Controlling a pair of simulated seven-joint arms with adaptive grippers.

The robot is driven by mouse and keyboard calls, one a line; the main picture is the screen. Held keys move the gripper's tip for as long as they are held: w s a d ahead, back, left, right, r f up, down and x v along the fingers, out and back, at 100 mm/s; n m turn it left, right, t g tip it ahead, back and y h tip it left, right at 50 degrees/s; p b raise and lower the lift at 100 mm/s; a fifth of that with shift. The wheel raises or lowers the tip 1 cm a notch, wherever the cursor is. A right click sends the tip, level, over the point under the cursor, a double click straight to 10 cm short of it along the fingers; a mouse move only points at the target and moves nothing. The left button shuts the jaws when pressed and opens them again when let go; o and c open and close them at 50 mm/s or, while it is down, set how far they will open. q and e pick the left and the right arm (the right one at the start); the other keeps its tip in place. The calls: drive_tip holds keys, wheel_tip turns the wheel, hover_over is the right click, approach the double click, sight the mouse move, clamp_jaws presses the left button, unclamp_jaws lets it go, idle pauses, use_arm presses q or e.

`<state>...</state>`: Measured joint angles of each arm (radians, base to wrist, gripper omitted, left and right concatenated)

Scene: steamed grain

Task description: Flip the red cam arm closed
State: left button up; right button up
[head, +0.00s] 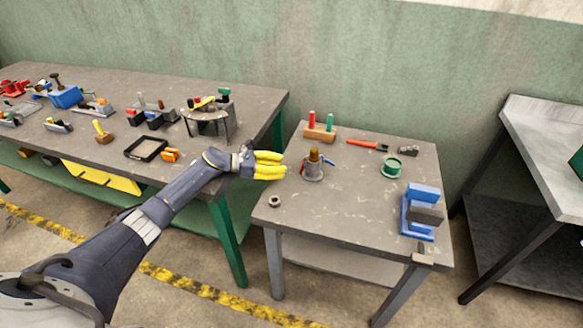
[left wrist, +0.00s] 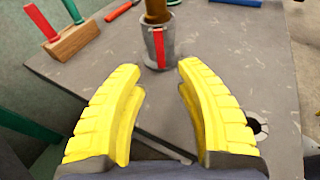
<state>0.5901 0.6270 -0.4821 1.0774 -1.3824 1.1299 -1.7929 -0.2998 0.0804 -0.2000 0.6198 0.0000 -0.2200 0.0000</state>
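A grey round clamp fixture (head: 313,172) with a brown cylinder (head: 314,156) standing in it sits on the small grey table. In the left wrist view the red cam arm (left wrist: 158,47) shows as a narrow upright red strip against the side of the grey fixture (left wrist: 150,55) that faces my gripper. My left gripper (head: 283,164) has yellow fingers and is just left of the fixture, apart from it. In the left wrist view my left gripper (left wrist: 160,70) is open and empty, with the fixture beyond the gap between its fingertips. My right gripper is not in view.
A wooden block (head: 320,134) with red and green pegs stands behind the fixture. A red-handled tool (head: 367,145), a green ring part (head: 391,166) and a blue fixture (head: 418,218) are to the right. A nut (head: 275,201) lies near the front left. The front middle is clear.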

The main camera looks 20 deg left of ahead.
sight(288, 179)
use_arm(q)
drive_tip(key=shift+v, duration=1.8)
drive_tip(key=shift+r, duration=0.1)
drive_tip(key=a, duration=0.2)
drive_tip(key=a+r+y, duration=0.1)
drive_tip(key=shift+s+r+m+g, duration=0.1)
drive_tip(key=shift+s+m+g, duration=0.3)
drive_tip(key=c, duration=0.7)
drive_tip(key=shift+s+a+f+g+y, duration=0.4)
drive_tip(key=shift+s+y, duration=0.2)
drive_tip(key=shift+s, duration=0.1)
clamp_jaws()
drive_tip(key=shift+n, duration=0.4)
drive_tip(key=x, duration=1.2)
drive_tip(key=shift+w+d+r, duration=0.1)
drive_tip(key=shift+d, duration=0.05)
drive_tip(key=shift+w+d+f, duration=0.1)
drive_tip(key=shift+w+d, duration=0.15)
drive_tip(key=shift+d, duration=0.15)
drive_tip(key=shift+w+d+f, duration=0.15)
drive_tip(key=shift+w+d, duration=0.1)
drive_tip(key=shift+d, duration=0.2)
